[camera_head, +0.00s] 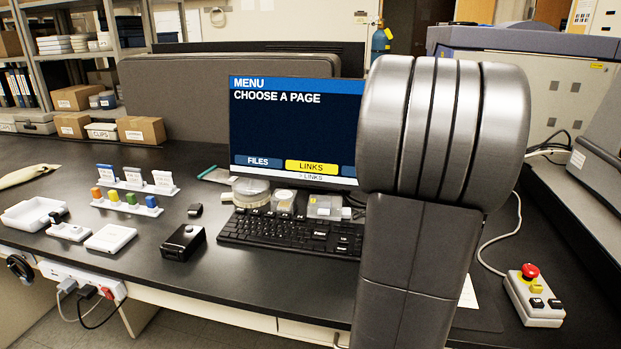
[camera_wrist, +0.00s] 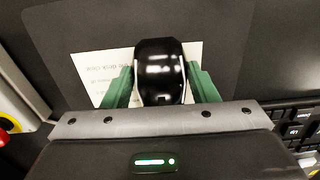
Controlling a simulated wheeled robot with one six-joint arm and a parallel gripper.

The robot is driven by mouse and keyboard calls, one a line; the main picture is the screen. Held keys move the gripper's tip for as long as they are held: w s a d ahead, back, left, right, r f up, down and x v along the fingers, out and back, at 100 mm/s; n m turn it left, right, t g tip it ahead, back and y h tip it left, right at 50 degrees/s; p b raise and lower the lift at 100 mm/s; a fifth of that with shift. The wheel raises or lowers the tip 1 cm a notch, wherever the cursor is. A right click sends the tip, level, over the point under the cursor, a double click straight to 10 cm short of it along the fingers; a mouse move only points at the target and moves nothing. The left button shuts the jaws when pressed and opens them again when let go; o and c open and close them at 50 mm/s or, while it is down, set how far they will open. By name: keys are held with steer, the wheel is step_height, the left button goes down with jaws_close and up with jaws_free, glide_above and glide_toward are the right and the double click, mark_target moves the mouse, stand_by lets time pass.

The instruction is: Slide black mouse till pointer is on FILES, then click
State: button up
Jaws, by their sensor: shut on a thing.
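The monitor (camera_head: 290,125) in the head view shows a dark blue page headed MENU, CHOOSE A PAGE. Its bottom row has a FILES button (camera_head: 257,161) and a LINKS button (camera_head: 311,167). LINKS is lit yellow, and the strip below it also reads LINKS. Another button to the right is mostly hidden by my arm. In the wrist view my gripper (camera_wrist: 161,88) is shut on the black mouse (camera_wrist: 160,68), one green finger on each side. The mouse lies over a white printed sheet (camera_wrist: 92,72) on a dark mat (camera_wrist: 235,45). The head view hides mouse and gripper behind my arm.
The black keyboard (camera_head: 290,233) lies in front of the monitor; its edge also shows in the wrist view (camera_wrist: 300,125). A control box with a red button (camera_head: 530,272) stands at the right. A black box (camera_head: 183,243) and small racks stand left of the keyboard.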

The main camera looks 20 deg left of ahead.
steer(key=shift+s+a, duration=0.1)
steer(key=shift+a, duration=2.6)
steer(key=o, duration=1.1)
steer(key=shift+c, duration=0.3)
step_height(320, 180, up, 7)
steer(key=p, duration=0.6)
steer(key=shift+p, duration=0.3)
step_height(320, 180, up, 14)
